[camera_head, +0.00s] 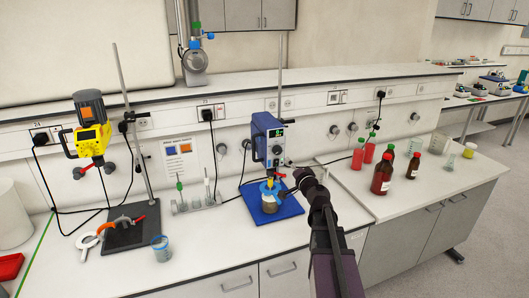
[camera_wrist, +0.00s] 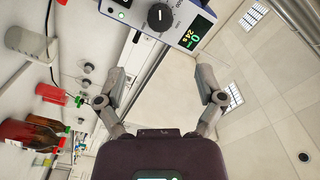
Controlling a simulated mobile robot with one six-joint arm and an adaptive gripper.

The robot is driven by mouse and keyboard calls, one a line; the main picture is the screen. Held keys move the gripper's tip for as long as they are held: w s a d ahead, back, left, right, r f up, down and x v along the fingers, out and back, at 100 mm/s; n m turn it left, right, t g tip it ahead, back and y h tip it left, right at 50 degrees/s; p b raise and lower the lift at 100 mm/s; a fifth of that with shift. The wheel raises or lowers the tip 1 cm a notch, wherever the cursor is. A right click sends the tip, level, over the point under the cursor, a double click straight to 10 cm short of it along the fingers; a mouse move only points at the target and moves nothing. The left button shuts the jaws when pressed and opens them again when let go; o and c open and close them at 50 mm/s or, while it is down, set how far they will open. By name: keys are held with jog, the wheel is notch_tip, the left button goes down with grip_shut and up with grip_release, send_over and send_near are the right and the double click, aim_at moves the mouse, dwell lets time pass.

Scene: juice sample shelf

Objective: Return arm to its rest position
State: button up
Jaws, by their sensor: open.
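My arm (camera_head: 335,255) reaches up from the bottom of the head view toward the blue stirrer (camera_head: 266,138) on the bench. My gripper (camera_head: 287,176) is close to the stirrer's lower front, partly hidden by my own wrist. In the wrist view, the two fingers of my gripper (camera_wrist: 160,76) are spread wide with nothing between them. The stirrer's panel with a knob and lit display (camera_wrist: 195,35) fills the top of that view, beyond the fingertips. I cannot tell whether any finger touches the stirrer.
A jar (camera_head: 269,202) stands on the blue base (camera_head: 288,208) below the stirrer. Brown bottles (camera_head: 382,176) and red bottles (camera_head: 358,156) stand to the right. A yellow stirrer (camera_head: 90,138) on a stand and a small beaker (camera_head: 161,248) are left. The front bench (camera_head: 215,250) has clear room.

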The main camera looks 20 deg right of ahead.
jog(key=shift+a, duration=0.1)
jog(key=s+a+f+n+g+y+b, duration=0.1)
jog(key=s+a+f+n+g+y, duration=0.35)
jog(key=a, duration=0.45)
jog(key=s+a+f+n+g+y+b, duration=0.2)
jog(key=a+f+n+g, duration=0.25)
jog(key=a+f, duration=0.45)
jog(key=s+a+f+n+g+h+b, duration=0.1)
jog(key=s+f+g+h, duration=0.2)
jog(key=s, duration=0.5)
jog(key=s+a+f+n+g+h+b, duration=0.1)
jog(key=s+f+g+h+b, duration=0.1)
jog(key=s+f+g+h, duration=0.2)
jog(key=s+f+g, duration=0.2)
jog(key=s+f, duration=0.2)
jog(key=s, duration=0.1)
jog(key=shift+s+a, duration=0.2)
jog(key=shift+a, duration=0.1)
jog(key=shift+c, duration=0.2)
